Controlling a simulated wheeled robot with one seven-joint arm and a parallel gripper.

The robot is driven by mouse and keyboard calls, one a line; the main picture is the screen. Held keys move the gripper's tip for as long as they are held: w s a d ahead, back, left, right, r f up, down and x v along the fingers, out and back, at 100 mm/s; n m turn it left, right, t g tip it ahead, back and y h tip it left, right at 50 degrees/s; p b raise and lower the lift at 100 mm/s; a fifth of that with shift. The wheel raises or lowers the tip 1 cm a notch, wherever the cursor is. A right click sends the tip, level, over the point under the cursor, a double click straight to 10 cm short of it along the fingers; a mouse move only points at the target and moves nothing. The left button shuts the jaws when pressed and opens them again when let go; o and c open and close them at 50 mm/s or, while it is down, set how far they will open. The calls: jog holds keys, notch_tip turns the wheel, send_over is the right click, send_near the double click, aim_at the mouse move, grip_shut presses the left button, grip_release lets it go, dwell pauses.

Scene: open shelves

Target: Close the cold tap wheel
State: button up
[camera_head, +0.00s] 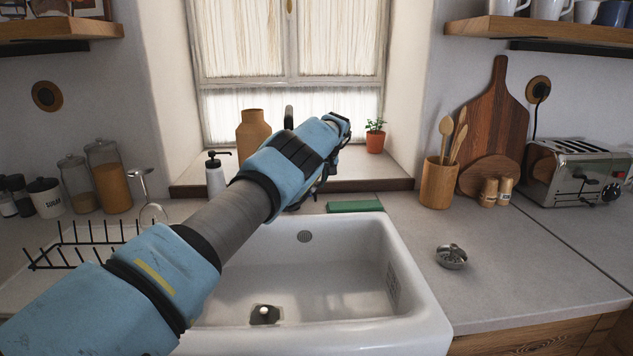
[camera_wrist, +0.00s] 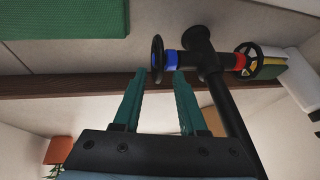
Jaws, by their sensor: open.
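The cold tap wheel (camera_wrist: 157,58) is a thin black ring seen nearly edge-on in the wrist view, beside the blue collar (camera_wrist: 178,58) of the black tap (camera_wrist: 203,45). My gripper (camera_wrist: 160,73) is open, with its two green fingers pointing at the wheel and blue collar. The wheel is near the left fingertip and the collar near the right one; I cannot tell whether either touches. A second wheel (camera_wrist: 249,62) sits beyond the red collar (camera_wrist: 238,62). In the head view my arm hides the tap's valves and the gripper's fingers.
A white sink (camera_head: 415,290) lies below my arm. A green sponge (camera_head: 354,206) lies behind it. A dish rack (camera_head: 75,245) stands left.

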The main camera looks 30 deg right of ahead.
jog(key=shift+r, duration=0.1)
jog(key=b+v, duration=0.4)
jog(key=v, duration=0.6)
jog(key=shift+s+r+b, duration=0.25)
jog(key=shift+b, duration=0.1)
